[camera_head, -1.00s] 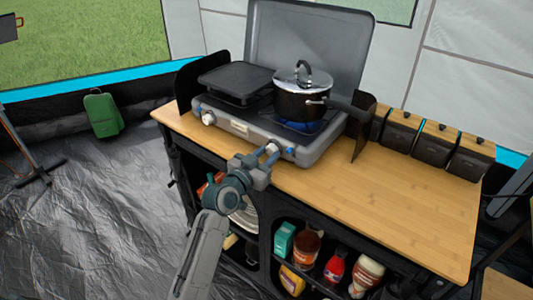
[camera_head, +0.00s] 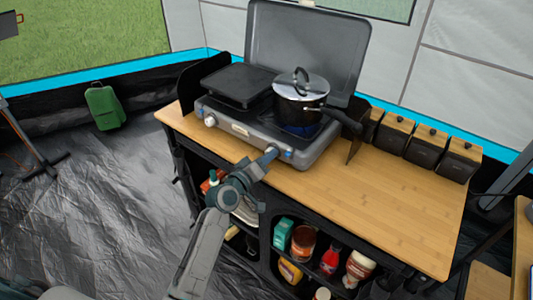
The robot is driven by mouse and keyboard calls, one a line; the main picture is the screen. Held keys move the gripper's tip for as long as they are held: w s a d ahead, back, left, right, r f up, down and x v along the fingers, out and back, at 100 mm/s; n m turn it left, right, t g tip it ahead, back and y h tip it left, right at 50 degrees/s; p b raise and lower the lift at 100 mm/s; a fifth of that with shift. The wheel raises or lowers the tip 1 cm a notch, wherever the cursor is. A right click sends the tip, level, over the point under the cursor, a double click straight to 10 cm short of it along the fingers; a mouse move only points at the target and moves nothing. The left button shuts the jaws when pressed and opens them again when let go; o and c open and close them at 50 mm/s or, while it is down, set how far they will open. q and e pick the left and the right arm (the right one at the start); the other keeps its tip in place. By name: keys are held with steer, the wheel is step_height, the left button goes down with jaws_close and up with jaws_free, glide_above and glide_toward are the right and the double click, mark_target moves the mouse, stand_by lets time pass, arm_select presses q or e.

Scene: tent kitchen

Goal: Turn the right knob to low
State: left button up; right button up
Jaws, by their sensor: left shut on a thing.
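The camping stove (camera_head: 235,125) stands on the wooden counter with its lid up. The left knob (camera_head: 210,121) is white and uncovered on the stove's front. The right knob (camera_head: 287,153) is at the front right, close to my left gripper's tips. My left gripper (camera_head: 271,154) comes up from below and is shut at the right knob; its fingers partly hide the knob, and its setting cannot be read. A blue flame (camera_head: 299,129) shows under the black pot (camera_head: 299,106) on the right burner. My right gripper is not in view.
The pot's handle (camera_head: 344,118) juts out to the right. Several dark canisters (camera_head: 425,146) with wooden lids line the counter's back right. The wooden counter (camera_head: 375,195) is clear at the right. Bottles and jars stand on the shelf below.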

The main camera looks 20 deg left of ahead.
arm_select(q)
steer(key=n+p, duration=0.1)
steer(key=n, duration=0.2)
steer(key=shift+n+p, duration=0.3)
steer(key=shift+p, duration=0.1)
stand_by(0.5)
steer(key=o, duration=1)
steer(key=shift+c, duration=0.2)
steer(key=shift+s, duration=0.1)
